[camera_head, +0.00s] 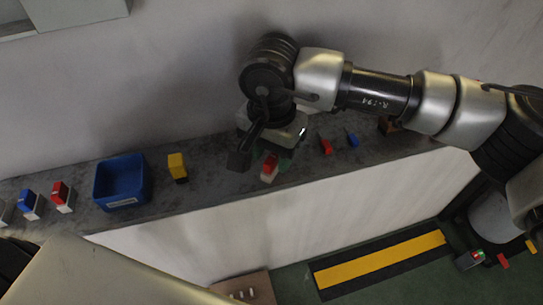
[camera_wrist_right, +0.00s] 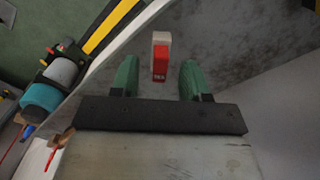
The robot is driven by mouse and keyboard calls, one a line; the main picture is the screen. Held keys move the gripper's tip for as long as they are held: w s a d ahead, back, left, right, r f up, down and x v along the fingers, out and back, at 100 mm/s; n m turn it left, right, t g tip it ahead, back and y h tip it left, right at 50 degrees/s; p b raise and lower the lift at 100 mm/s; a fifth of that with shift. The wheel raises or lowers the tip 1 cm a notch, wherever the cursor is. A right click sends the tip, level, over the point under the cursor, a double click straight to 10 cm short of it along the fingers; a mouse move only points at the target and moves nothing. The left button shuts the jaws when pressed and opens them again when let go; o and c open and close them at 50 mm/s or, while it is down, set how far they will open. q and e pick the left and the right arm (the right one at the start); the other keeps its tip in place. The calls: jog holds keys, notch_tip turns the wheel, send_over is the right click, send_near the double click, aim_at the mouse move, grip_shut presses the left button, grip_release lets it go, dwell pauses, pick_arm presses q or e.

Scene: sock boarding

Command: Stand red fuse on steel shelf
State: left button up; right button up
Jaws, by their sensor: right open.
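A red fuse with a pale end (camera_head: 269,170) is on the dark grey ledge (camera_head: 222,170), just below my right gripper (camera_head: 273,157). The fuse also shows in the right wrist view (camera_wrist_right: 161,60), its red part marked with small lettering. There, my right gripper (camera_wrist_right: 160,78) is open, and the fuse shows in line with the gap between its green fingers, apart from both. I cannot tell whether the fuse is upright. I cannot tell whether this ledge is the steel shelf. My left gripper does not show.
On the ledge are a blue bin (camera_head: 122,183), a yellow block (camera_head: 177,166), a red-and-white piece (camera_head: 62,196), a blue-and-white piece (camera_head: 31,204), a small red piece (camera_head: 326,146) and a blue one (camera_head: 352,139). A wall stands behind. A yellow-and-black strip (camera_head: 380,262) is on the floor.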

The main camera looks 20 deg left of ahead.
aim_at(271, 159)
notch_tip(271, 159, up, 11)
jog(key=b, duration=0.3)
jog(key=shift+f, duration=0.15)
